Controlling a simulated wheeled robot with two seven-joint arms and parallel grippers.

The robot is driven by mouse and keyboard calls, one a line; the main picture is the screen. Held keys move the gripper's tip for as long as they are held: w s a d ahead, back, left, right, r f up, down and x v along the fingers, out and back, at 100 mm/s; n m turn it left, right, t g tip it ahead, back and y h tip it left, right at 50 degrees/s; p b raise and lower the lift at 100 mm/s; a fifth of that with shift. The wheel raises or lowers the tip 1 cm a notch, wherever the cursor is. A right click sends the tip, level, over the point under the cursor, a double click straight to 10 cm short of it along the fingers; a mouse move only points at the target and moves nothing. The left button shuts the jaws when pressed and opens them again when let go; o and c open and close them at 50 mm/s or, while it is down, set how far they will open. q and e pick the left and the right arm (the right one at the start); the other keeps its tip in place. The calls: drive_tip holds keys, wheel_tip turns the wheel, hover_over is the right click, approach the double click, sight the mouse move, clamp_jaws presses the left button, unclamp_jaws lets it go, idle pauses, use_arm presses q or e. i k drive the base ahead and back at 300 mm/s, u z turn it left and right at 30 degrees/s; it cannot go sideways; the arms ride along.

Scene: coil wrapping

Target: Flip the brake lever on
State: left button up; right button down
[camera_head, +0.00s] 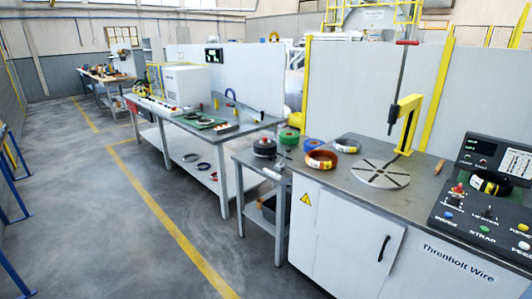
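No lever in view is readably marked as the brake. A tall grey rod with a red cross handle (406,42) stands beside a yellow bent post (408,122) on the wrapping bench. A black control panel (485,218) at the right edge carries small switches, one of them red-tipped (458,189), and coloured buttons. Their on or off positions are too small to tell. Neither of my grippers is in view.
Open floor with a yellow line (170,215) lies to the left.

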sight(288, 150)
drive_tip(key=u, duration=0.8)
drive_tip(key=i, duration=1.3)
drive_tip(key=u, duration=0.65)
drive_tip(key=i, duration=1.45)
drive_tip(key=z, duration=1.15)
drive_tip(key=i, duration=0.95)
drive_tip(key=z, duration=1)
drive_tip(key=i, duration=0.2)
drive_tip(key=z, duration=0.25)
